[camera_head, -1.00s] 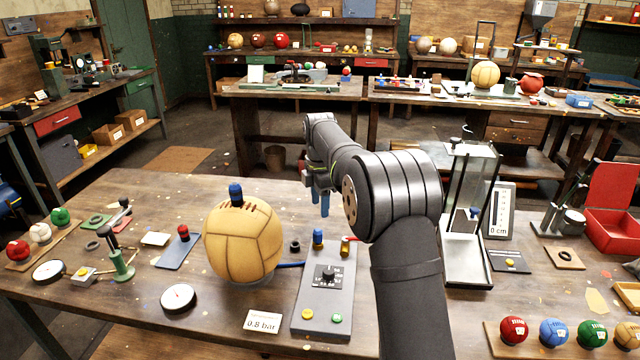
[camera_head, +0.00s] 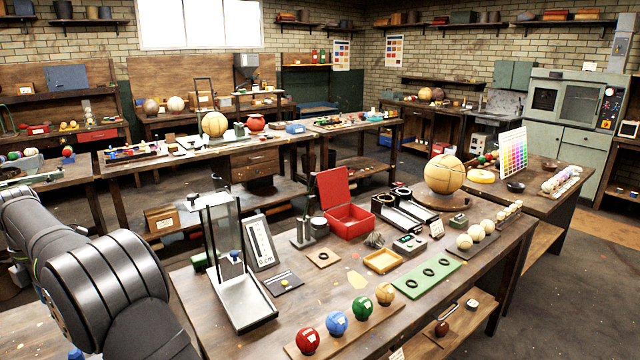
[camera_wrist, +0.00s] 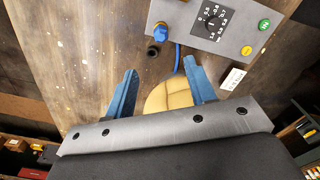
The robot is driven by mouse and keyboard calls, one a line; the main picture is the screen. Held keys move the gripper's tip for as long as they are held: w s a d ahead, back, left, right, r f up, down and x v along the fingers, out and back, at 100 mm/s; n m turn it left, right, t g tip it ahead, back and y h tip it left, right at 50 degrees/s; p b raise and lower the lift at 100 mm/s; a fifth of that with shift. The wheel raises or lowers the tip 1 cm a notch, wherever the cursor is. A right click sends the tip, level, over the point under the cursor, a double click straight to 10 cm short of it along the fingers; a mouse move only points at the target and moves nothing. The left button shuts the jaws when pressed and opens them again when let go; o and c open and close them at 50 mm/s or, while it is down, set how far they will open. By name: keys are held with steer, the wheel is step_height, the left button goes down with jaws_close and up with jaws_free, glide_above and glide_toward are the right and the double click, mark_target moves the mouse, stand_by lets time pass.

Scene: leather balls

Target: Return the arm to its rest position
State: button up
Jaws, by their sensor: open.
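My gripper (camera_wrist: 161,84) shows in the wrist view with its two blue fingers spread apart and nothing between the tips. Part of a tan leather ball (camera_wrist: 168,97) shows beyond the gripper's palm edge, which hides the rest of it. A grey control box (camera_wrist: 212,22) with a dial, a green button and a yellow button lies ahead of the fingers on the wooden bench. In the head view my dark arm (camera_head: 105,285) is at the lower left. The fingers cannot be made out there.
Right of my arm, the bench carries a glass-sided stand (camera_head: 232,275), a red open box (camera_head: 347,205), a green strip with rings (camera_head: 428,279) and a row of small coloured balls (camera_head: 337,323). A big tan ball (camera_head: 445,172) stands farther back. Floor at the right is clear.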

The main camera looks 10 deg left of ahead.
step_height(320, 180, down, 17)
steer(key=shift+f, duration=0.1)
steer(key=shift+r, duration=0.2)
stand_by(0.3)
steer(key=shift+o, duration=0.4)
steer(key=o, duration=1)
steer(key=w+d+r+m+t+y, duration=0.1)
steer(key=w+d+r+m+y, duration=0.15)
steer(key=d+r, duration=0.55)
steer(key=w+d+r+m+t+y, duration=0.1)
steer(key=d+r+m+y, duration=0.15)
steer(key=d+r, duration=0.65)
steer(key=shift+m+h, duration=0.4)
steer(key=shift+h, duration=0.1)
steer(key=a+f, duration=0.2)
steer(key=w+a+f, duration=0.1)
steer(key=f, duration=0.2)
steer(key=a+f, duration=0.2)
steer(key=shift+w+a+f, duration=0.25)
steer(key=shift+a, duration=0.1)
